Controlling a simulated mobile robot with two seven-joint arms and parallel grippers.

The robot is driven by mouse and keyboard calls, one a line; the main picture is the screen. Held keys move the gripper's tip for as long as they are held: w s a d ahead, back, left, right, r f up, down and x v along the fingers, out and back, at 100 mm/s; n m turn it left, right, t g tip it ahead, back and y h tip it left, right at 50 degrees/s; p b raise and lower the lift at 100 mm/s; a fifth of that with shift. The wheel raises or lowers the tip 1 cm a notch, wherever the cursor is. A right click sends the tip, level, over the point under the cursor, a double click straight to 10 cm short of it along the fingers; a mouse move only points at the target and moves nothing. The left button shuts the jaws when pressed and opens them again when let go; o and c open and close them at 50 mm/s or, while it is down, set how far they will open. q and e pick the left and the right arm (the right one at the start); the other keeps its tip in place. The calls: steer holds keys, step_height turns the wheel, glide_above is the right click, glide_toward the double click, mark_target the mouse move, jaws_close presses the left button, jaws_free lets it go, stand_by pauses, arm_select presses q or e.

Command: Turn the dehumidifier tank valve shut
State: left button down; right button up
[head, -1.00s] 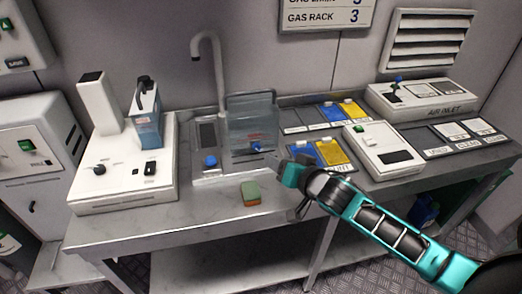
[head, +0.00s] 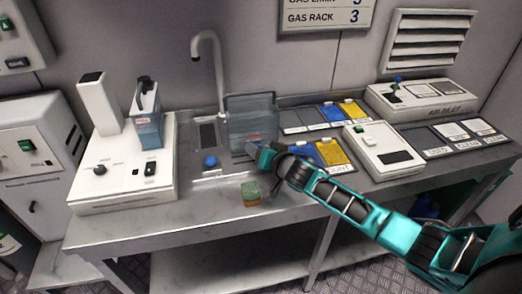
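A clear grey-blue tank (head: 252,112) stands at the back of the counter beside the tap, with red marking low on its front. The blue valve knob low on its front is hidden now behind my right gripper. My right gripper (head: 256,158) is at the tank's lower front; whether it touches the knob I cannot tell. Its fingers are too small and dark to tell open from shut. My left gripper is not in view.
A green-and-orange sponge (head: 251,193) lies at the counter's front, just below my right gripper. A white device (head: 382,149) and yellow and blue cards (head: 334,153) are to the right.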

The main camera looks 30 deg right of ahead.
steer(key=shift+c, duration=0.3)
jaws_close()
stand_by(0.4)
steer(key=n+h, duration=0.1)
steer(key=n+g+h, duration=0.1)
steer(key=n, duration=0.1)
steer(key=shift+a+r+h, duration=0.1)
steer(key=shift+a+h, duration=0.2)
steer(key=n+h, duration=0.1)
steer(key=n, duration=0.1)
steer(key=n+h, duration=0.1)
steer(key=shift+w+a+n+g+h, duration=0.1)
steer(key=shift+a+n+g+h, duration=0.1)
steer(key=shift+n+g+h, duration=0.2)
stand_by(0.4)
steer(key=shift+o, duration=0.3)
jaws_free()
